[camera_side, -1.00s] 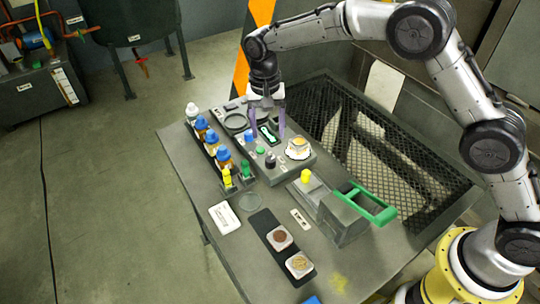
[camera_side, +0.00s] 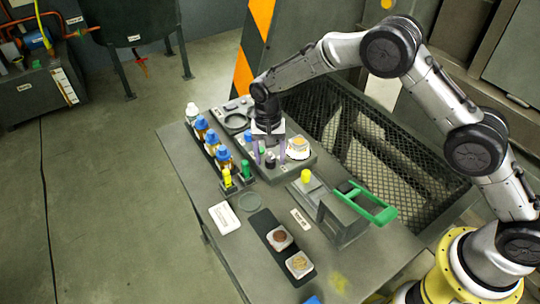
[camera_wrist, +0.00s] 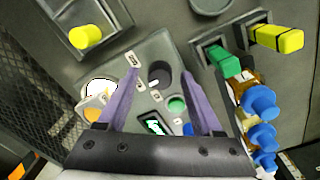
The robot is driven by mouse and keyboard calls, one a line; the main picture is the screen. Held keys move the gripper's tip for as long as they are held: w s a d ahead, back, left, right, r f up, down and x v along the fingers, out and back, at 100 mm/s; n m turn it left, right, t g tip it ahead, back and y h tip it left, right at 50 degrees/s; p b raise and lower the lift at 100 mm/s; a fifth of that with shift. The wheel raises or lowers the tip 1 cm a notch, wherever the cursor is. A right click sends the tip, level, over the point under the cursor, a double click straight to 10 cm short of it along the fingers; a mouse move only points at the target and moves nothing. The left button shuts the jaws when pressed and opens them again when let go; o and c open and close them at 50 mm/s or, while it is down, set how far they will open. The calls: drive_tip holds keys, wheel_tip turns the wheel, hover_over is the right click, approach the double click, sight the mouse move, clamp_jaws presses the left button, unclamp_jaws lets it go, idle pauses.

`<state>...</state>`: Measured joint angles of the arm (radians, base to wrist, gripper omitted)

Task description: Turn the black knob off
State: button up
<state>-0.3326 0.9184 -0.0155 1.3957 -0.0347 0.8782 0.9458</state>
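The black knob (camera_wrist: 158,77) sits on the grey control panel (camera_wrist: 140,55), in a dark round recess or collar, with a pale mark on it. In the side view the knob (camera_side: 270,160) shows low between my fingers. My gripper (camera_wrist: 160,75) is open, with its purple fingers spread on either side of the knob and nothing held. In the side view my gripper (camera_side: 270,156) points down over the front part of the panel. Whether the fingertips touch the knob or panel cannot be told.
Blue-capped bottles (camera_side: 212,138) stand left of the panel. A green-handled device (camera_side: 372,205) stands to the right.

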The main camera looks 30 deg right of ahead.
clamp_jaws()
drive_tip(key=shift+n, duration=0.4)
drive_tip(key=n, duration=0.4)
drive_tip(key=shift+n, duration=0.4)
drive_tip(key=n, duration=0.6)
drive_tip(key=shift+t, duration=0.3)
drive_tip(key=shift+n, duration=0.3)
drive_tip(key=shift+o, duration=0.4)
unclamp_jaws()
